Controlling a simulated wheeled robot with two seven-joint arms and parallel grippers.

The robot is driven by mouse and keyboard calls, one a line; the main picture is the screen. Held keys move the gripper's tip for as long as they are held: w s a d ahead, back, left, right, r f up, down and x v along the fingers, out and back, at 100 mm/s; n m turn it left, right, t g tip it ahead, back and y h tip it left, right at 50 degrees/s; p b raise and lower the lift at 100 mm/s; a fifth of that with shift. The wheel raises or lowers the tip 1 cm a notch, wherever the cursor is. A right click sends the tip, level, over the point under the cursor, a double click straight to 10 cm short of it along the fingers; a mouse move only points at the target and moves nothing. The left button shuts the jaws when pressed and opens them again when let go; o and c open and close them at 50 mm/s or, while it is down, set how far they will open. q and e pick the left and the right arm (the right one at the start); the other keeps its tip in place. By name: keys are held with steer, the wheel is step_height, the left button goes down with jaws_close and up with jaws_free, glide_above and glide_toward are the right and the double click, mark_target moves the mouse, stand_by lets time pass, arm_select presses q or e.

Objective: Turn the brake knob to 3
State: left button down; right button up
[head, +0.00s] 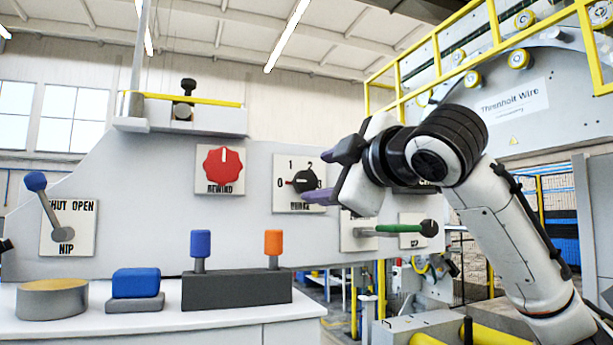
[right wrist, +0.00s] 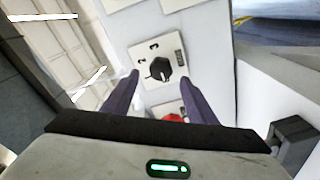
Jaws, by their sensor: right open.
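The brake knob (head: 305,181) is black and sits on a white plate (head: 285,201) marked with numbers, the BRAKE label below it. Its pointer line faces left, at the 0. In the right wrist view the knob (right wrist: 160,69) shows between the fingers, with 2 and 3 readable on its plate. My right gripper (head: 318,176) is open, its purple fingers in front of the plate, one above the knob and one below. The gripper hides the plate's right side in the head view. I cannot tell whether the fingers touch the knob. My left gripper is out of view.
A red REWIND knob (head: 224,167) is left of the brake plate. A green-handled lever (head: 400,229) projects below my right gripper. A NIP lever (head: 46,204) is at far left. Blue (head: 200,245) and orange (head: 273,243) handles stand on a dark block on the counter.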

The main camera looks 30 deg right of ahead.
mark_target(307, 181)
steer(key=w, duration=0.3)
steer(key=w+p, duration=0.1)
steer(key=shift+w+d, duration=0.25)
steer(key=shift+d, duration=0.05)
steer(key=shift+w+d, duration=0.1)
steer(key=shift+w, duration=0.55)
steer(key=c, duration=1.1)
steer(key=shift+o, duration=0.2)
steer(key=shift+f, duration=0.1)
